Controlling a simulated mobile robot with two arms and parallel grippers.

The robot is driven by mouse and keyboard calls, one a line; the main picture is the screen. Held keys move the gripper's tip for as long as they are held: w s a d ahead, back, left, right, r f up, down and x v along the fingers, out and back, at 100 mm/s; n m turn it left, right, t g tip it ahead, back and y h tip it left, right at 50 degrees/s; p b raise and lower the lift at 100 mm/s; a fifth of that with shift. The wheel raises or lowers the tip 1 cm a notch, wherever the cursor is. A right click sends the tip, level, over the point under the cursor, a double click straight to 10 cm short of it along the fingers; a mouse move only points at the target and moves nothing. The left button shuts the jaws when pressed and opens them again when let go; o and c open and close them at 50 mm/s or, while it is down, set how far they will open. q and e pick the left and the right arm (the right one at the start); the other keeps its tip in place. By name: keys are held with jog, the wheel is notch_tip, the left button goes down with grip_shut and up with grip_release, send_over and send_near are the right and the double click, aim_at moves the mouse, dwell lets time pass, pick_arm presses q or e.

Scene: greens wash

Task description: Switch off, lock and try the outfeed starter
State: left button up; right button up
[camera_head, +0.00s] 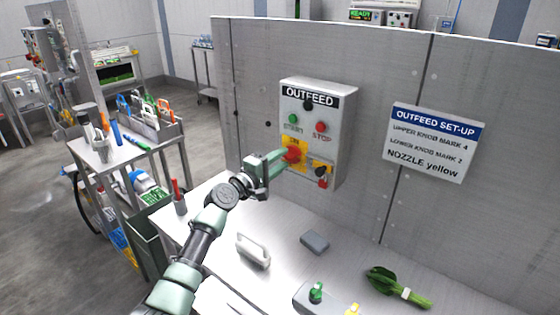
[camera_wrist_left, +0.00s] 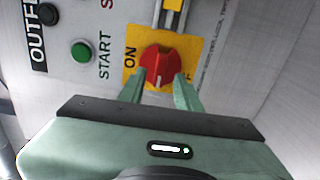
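The outfeed starter (camera_head: 340,110) is a grey box on the metal wall panel, with a green START button (camera_head: 293,118), a red STOP button (camera_head: 321,127) and a red rotary switch (camera_head: 291,155) on a yellow ON/OFF plate. My left gripper (camera_head: 280,162) is at this switch. In the left wrist view its two fingers stand apart at either side of the red switch (camera_wrist_left: 160,65); whether they touch it I cannot tell. The fingers hide part of the OFF lettering. A small red-and-black item (camera_head: 322,178), perhaps a padlock, is at a second yellow plate. My right gripper is not in view.
A set-up sign (camera_head: 433,142) is on the panel to the right. The bench below carries a white handled item (camera_head: 253,250), a grey block (camera_head: 314,242), leafy greens (camera_head: 398,287) and a box with green and yellow tops. A tool trolley (camera_head: 120,155) stands at the left.

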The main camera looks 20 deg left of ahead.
pick_arm(q)
jog(key=v, duration=0.7)
jog(key=shift+s+a+b, duration=0.15)
jog(key=shift+s+b, duration=0.2)
jog(key=shift+r, duration=0.1)
